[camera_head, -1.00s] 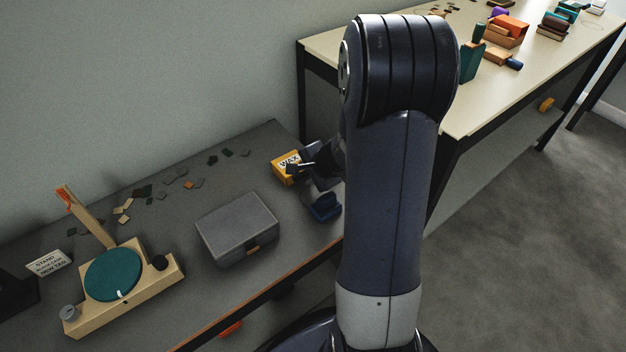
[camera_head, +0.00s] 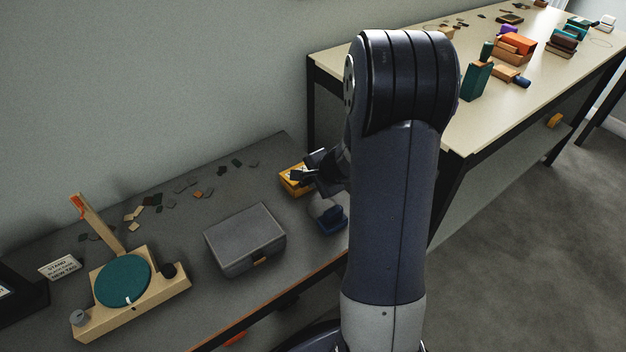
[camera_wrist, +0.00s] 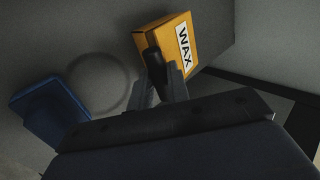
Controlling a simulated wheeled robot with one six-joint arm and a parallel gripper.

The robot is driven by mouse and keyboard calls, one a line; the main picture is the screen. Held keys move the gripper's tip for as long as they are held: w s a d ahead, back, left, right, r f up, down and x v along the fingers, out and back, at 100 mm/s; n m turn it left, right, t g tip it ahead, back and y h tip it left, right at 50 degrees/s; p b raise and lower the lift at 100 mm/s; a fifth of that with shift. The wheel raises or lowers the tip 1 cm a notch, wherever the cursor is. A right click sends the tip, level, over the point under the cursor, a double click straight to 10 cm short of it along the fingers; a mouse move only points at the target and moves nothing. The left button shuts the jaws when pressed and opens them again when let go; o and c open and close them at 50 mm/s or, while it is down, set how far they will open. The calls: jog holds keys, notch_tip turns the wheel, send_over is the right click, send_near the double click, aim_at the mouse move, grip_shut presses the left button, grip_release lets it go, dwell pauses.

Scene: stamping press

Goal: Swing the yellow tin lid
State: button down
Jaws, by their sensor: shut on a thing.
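The yellow tin (camera_head: 291,187) stands at the right end of the grey bench. In the wrist view it is an orange-yellow box (camera_wrist: 150,43) with a white WAX label (camera_wrist: 184,47) on its lid. My gripper (camera_head: 303,174) is at the tin's right side in the head view. In the wrist view my gripper (camera_wrist: 162,78) is shut on a dark tab at the tin's near edge. My fingers partly cover the tin in the head view. How far the lid is raised is hard to tell.
A blue object (camera_head: 332,222) stands close to the tin, and a grey case (camera_head: 244,240) lies left of it. A wooden stand with a teal disc (camera_head: 122,281) is farther left. Scattered chips lie along the wall. A pale table (camera_head: 480,115) stands behind my arm.

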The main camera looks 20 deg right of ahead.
jog(key=shift+r, duration=0.1)
jog(key=shift+w+a+r+p, duration=0.1)
jog(key=shift+w+r+p, duration=0.25)
jog(key=shift+r+p, duration=0.5)
jog(key=shift+w+r, duration=0.25)
jog(key=shift+w, duration=0.05)
jog(key=shift+w+a+r+p, duration=0.15)
jog(key=shift+w+r+p, duration=0.25)
jog(key=shift+r+p, duration=0.55)
jog(key=shift+w+p, duration=0.4)
jog(key=shift+p, duration=0.05)
